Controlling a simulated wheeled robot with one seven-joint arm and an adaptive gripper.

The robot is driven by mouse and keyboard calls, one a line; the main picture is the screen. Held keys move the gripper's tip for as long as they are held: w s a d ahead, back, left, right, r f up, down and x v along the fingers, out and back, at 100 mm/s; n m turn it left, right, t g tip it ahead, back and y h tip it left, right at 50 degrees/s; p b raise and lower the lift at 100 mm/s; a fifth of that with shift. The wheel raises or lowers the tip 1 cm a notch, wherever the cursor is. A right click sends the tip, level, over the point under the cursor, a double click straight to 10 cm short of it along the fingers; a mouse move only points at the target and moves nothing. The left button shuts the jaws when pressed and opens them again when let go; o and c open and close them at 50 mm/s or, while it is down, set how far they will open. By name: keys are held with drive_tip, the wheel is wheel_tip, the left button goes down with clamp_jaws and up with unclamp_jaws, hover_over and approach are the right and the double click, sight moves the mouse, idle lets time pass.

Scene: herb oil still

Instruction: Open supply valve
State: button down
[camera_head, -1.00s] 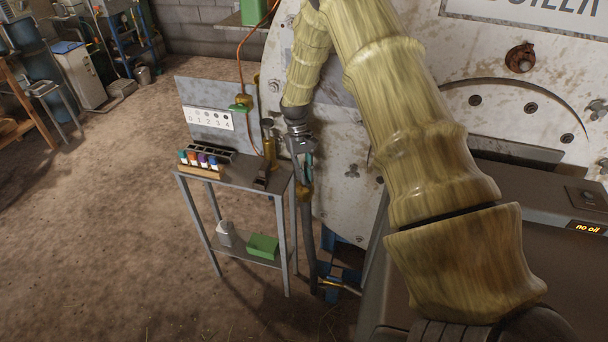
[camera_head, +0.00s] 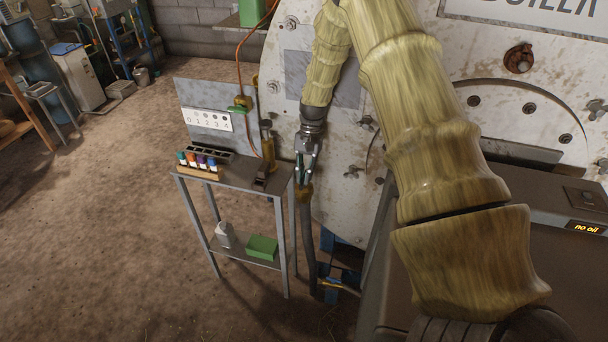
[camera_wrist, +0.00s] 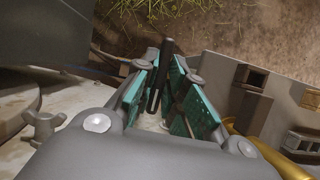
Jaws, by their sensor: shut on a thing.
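My gripper (camera_head: 305,172) points down in front of the boiler face, above the right end of the small metal table. In the wrist view its teal-padded fingers (camera_wrist: 168,92) stand on both sides of a dark lever handle (camera_wrist: 161,73), and the gripper is shut on it. A brass valve body (camera_head: 304,192) on a dark vertical pipe (camera_head: 308,235) shows just below the fingers in the head view; the handle appears to belong to it. The fingers partly hide the valve, and its exact setting is unclear.
The metal table (camera_head: 236,176) carries a rack of coloured vials (camera_head: 198,166) and a brass fitting (camera_head: 268,147). A green-handled fitting (camera_head: 239,108) sits on an orange pipe. The boiler face (camera_head: 340,190) stands close behind my gripper.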

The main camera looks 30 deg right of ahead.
drive_tip(key=shift+d, duration=0.1)
idle(0.4)
drive_tip(key=c, duration=1.5)
unclamp_jaws()
drive_tip(key=shift+r, duration=0.1)
wheel_tip(320, 180, up, 10)
drive_tip(key=shift+f, duration=0.1)
